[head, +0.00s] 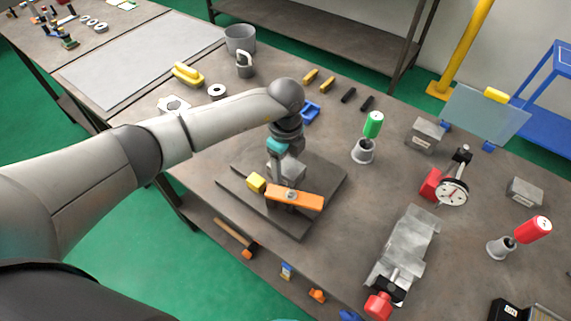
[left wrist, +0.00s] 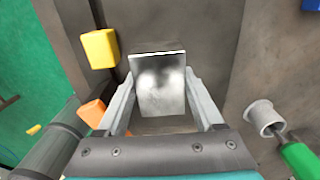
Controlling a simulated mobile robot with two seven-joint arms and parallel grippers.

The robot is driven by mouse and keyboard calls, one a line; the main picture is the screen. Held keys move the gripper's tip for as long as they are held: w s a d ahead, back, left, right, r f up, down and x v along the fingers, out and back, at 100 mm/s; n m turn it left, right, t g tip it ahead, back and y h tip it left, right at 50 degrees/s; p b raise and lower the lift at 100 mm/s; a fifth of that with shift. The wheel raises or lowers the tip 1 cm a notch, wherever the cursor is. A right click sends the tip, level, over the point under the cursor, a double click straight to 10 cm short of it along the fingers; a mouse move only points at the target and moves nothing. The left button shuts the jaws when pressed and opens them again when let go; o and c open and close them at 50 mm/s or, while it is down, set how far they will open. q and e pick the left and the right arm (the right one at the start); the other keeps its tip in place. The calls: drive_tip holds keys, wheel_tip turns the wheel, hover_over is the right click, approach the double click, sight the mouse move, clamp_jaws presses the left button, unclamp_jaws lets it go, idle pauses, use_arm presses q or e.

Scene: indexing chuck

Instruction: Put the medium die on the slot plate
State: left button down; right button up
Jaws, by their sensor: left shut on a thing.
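My left gripper (head: 282,173) is over the dark stepped plate (head: 322,180) near the table's front edge. In the left wrist view its fingers (left wrist: 163,82) are on both sides of a shiny grey metal block (left wrist: 160,88), shut on it. The block, which looks like a die, also shows in the head view (head: 291,172), partly hidden by the gripper. I cannot tell whether it touches the plate, which may be the slot plate. A yellow block (head: 256,182) and an orange bar (head: 295,197) are close by. My right gripper is not in view.
Right of the plate stand a green-handled tool in a grey holder (head: 362,153), a dial gauge (head: 452,193), a grey vise (head: 408,245) and grey blocks (head: 425,135). A grey cup (head: 240,39) is at the back. Table between plate and vise is clear.

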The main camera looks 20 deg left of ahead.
sight(285, 165)
use_arm(q)
unclamp_jaws()
wheel_tip(285, 165, up, 12)
drive_tip(key=shift+r, duration=0.1)
idle(0.5)
